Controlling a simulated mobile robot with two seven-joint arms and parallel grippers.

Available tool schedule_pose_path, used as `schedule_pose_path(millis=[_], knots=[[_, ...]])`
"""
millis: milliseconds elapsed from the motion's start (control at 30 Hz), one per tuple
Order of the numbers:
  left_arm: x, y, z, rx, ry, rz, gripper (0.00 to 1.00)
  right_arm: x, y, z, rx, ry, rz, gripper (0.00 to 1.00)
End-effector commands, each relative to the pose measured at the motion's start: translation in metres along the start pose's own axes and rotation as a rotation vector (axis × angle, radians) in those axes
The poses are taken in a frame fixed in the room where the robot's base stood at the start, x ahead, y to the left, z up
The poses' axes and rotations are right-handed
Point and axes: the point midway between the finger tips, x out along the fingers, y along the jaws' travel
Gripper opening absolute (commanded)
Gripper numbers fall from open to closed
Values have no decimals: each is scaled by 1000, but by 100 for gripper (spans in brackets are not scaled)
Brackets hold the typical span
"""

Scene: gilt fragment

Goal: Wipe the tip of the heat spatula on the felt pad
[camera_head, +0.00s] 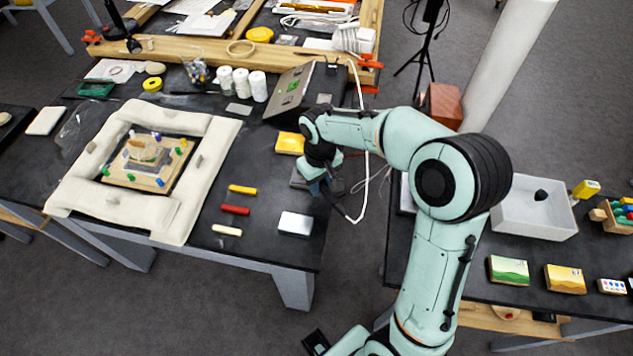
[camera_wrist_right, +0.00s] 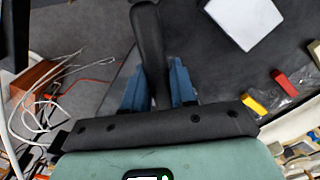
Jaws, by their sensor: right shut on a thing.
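My right gripper (camera_head: 322,186) is at the right edge of the left table. In the right wrist view its blue fingers (camera_wrist_right: 158,88) are shut on a dark, rounded handle (camera_wrist_right: 149,45), which looks like the heat spatula's. The spatula's tip is hidden in both views. I cannot tell for certain which thing is the felt pad; a small flat grey piece (camera_head: 239,113) lies left of the gripper, beyond the framed fragment's right corner. The gilt fragment (camera_head: 147,157) sits inside a pale padded frame (camera_head: 196,185).
Yellow (camera_head: 243,189), red (camera_head: 235,210) and cream sticks and a whitish block (camera_head: 295,224) lie left of and below the gripper. A yellow block (camera_head: 289,143) and white jars (camera_head: 257,87) stand behind. A white cable (camera_head: 363,180) loops beside the arm. A white tray (camera_head: 535,208) is right.

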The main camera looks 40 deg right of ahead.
Motion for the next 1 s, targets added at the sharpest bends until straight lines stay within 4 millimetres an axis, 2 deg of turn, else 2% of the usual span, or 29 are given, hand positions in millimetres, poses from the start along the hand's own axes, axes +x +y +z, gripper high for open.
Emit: schedule_pose_path(millis=[200,500,1000], knots=[[4,-2,1,-1,-2,-1,0,1,9,8,3,-2,0,0],[3,-2,1,-1,-2,-1,0,0,9,9,1,-2,0,0],[-3,1,-1,1,2,1,0,0,-6,-5,0,-1,0,0]])
